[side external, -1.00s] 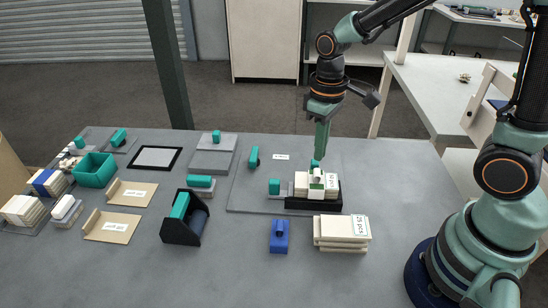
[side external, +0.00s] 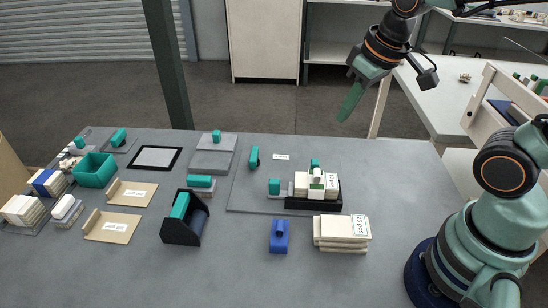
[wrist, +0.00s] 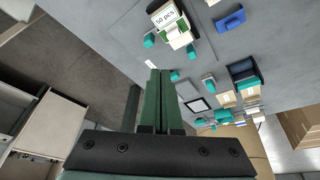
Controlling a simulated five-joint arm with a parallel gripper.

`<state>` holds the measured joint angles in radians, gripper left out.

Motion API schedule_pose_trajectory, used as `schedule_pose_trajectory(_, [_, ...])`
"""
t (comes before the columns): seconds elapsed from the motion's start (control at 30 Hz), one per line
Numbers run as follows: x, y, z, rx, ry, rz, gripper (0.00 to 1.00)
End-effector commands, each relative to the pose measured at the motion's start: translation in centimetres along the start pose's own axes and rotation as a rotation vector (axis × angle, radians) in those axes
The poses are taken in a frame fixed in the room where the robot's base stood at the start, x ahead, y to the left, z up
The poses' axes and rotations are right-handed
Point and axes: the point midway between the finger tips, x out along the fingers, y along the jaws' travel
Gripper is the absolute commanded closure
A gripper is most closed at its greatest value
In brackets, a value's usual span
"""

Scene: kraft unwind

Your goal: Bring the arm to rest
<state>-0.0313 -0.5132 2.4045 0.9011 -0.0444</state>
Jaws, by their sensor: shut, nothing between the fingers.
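My gripper (side external: 345,117) is shut and empty. It hangs in the air beyond the far right edge of the grey table (side external: 400,200), tilted down to the left and clear of everything. In the wrist view its two green fingers (wrist: 158,72) lie together with nothing between them. The cream blocks (side external: 301,184) stand in a black tray (side external: 312,204) on a grey board, well below and left of the gripper. In the wrist view a labelled cream stack (wrist: 168,19) shows near the top.
A stack of cream slabs (side external: 341,236) and a blue block (side external: 279,236) lie near the table's front. A black holder (side external: 183,226), a teal bin (side external: 93,170) and brown trays stand left. A white side table (side external: 433,102) and a dark green post (side external: 167,65) stand behind.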

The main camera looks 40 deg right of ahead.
Motion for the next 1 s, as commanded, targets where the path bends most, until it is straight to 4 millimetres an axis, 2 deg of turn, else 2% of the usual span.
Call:
schedule_pose_trajectory(0.1, [-1.6,0.5,0.4,0.039,0.079,0.009,1.0])
schedule_pose_trajectory(0.3, [-2.7,0.8,0.8,0.071,0.138,0.016,1.0])
schedule_pose_trajectory(1.0, [-2.8,0.9,0.9,0.073,0.142,0.016,1.0])
